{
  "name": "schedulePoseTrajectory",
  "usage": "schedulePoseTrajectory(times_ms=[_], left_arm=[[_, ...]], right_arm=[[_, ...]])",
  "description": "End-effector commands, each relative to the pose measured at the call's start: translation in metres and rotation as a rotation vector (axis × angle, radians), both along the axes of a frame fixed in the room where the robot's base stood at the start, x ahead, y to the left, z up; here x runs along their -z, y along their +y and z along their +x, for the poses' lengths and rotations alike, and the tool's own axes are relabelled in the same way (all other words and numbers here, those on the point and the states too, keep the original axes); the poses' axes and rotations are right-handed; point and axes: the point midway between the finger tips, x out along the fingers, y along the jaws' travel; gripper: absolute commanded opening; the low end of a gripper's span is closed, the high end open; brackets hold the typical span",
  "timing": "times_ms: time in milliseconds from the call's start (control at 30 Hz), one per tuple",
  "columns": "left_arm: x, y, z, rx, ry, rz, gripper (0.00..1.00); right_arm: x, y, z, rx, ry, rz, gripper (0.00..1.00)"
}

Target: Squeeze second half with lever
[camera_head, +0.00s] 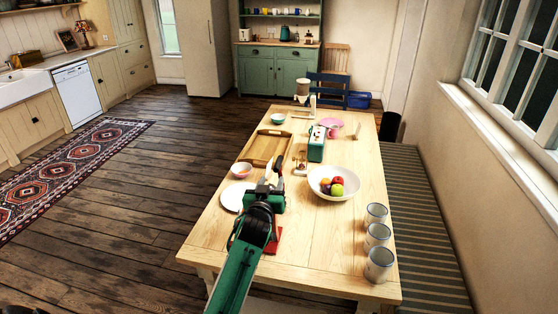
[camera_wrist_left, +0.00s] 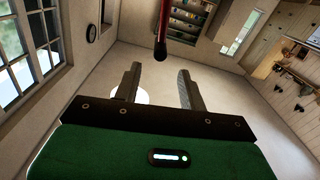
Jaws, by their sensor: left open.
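A red lever with a black grip end (camera_wrist_left: 160,46) hangs into the top middle of the left wrist view, in line with the space between the fingers. My left gripper (camera_wrist_left: 158,88) is open, with nothing between its fingers. In the head view my left gripper (camera_head: 274,176) is over the table beside the white plate. Red parts of a press (camera_head: 274,240) show at the right of my left wrist. My arm hides most of the press, and no fruit half can be made out in it. My right gripper is not in view.
The wooden table (camera_head: 330,238) carries a fruit bowl (camera_head: 315,184) and several cups, including a near one (camera_head: 379,264), on the right. A white plate (camera_head: 231,197), small bowl (camera_head: 241,170) and wooden tray (camera_head: 252,151) lie left.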

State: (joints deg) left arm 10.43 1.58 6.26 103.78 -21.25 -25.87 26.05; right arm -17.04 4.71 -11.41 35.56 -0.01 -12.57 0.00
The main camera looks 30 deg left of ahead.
Motion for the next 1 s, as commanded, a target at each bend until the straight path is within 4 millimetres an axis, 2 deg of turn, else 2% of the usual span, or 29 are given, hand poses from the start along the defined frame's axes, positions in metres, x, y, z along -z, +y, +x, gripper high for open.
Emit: schedulePoseTrajectory(times_ms=[67, 167, 267, 467, 600, 800, 1000], left_arm=[[-0.004, 0.004, 0.014, -0.001, 0.002, 0.002, 0.41], [-0.004, 0.009, 0.03, -0.001, 0.001, 0.001, 0.41], [-0.003, 0.013, 0.046, -0.001, 0.002, 0.002, 0.41], [-0.003, 0.021, 0.075, -0.001, 0.002, 0.002, 0.41], [-0.002, 0.026, 0.093, -0.001, 0.002, -0.001, 0.41], [-0.001, 0.03, 0.107, -0.001, 0.001, 0.001, 0.41], [0.0, 0.031, 0.111, 0.0, 0.002, 0.0, 0.41]], right_arm=[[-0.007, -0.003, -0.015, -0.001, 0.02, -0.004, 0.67], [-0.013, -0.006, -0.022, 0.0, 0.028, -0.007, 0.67], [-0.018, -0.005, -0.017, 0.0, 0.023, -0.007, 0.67], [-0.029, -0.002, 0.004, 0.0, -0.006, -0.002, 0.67], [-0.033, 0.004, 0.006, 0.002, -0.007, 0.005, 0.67], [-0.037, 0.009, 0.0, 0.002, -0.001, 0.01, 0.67], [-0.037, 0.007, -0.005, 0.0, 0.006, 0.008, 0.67]])
